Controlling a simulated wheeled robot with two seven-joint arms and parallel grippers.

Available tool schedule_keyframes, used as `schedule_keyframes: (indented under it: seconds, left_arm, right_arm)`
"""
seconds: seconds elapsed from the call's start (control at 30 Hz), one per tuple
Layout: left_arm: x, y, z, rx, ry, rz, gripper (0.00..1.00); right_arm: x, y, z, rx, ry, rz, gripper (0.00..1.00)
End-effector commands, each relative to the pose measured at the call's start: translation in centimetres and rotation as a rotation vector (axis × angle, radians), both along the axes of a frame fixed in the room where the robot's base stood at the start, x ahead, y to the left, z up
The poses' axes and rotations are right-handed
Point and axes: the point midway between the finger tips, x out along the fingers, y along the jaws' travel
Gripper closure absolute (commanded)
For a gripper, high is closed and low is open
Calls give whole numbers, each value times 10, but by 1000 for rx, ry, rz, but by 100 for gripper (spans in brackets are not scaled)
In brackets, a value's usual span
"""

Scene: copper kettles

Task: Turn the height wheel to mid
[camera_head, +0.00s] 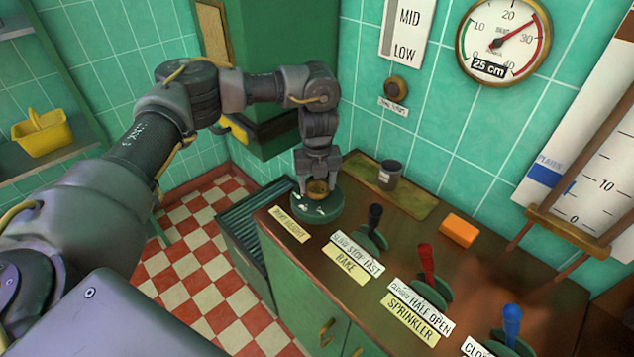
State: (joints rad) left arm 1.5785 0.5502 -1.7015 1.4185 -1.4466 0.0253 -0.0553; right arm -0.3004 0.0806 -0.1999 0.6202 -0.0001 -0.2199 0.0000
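The height wheel (317,208) is a round dark green dial with white marks and a brass-coloured knob (317,188) on top. It sits at the back left corner of the brown counter, behind a yellow label (290,224) that seems to read "RAKE HEIGHT". My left gripper (318,187) points down over the wheel with its fingers on either side of the knob. I cannot tell whether they press on it. A wall sign (405,32) shows "MID" above "LOW"; its top is cut off. My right gripper is out of view.
Black (374,220), red (427,263) and blue (511,325) levers stand along the counter (470,270). A grey cup (390,173) and an orange block (458,230) are behind them. A round wall gauge (503,40) reads "25 cm". A yellow basket (42,132) sits on a left shelf.

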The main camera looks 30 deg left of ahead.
Motion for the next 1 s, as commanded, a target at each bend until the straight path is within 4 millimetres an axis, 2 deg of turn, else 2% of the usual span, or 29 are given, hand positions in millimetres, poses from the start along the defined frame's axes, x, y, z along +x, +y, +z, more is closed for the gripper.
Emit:
schedule_keyframes:
  seconds: [0.03, 0.17, 0.57, 1.0]
  left_arm:
    - [0, 0, 0, 0, 0, 0, 48]
    - [0, 0, 0, 0, 0, 0, 64]
    - [0, 0, 2, 0, 2, 91, 64]
    - [-1, 1, 5, 0, 3, 459, 64]
  right_arm:
    - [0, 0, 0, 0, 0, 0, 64]
    - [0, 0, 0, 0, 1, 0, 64]
    - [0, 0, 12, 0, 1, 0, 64]
    - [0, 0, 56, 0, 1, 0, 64]
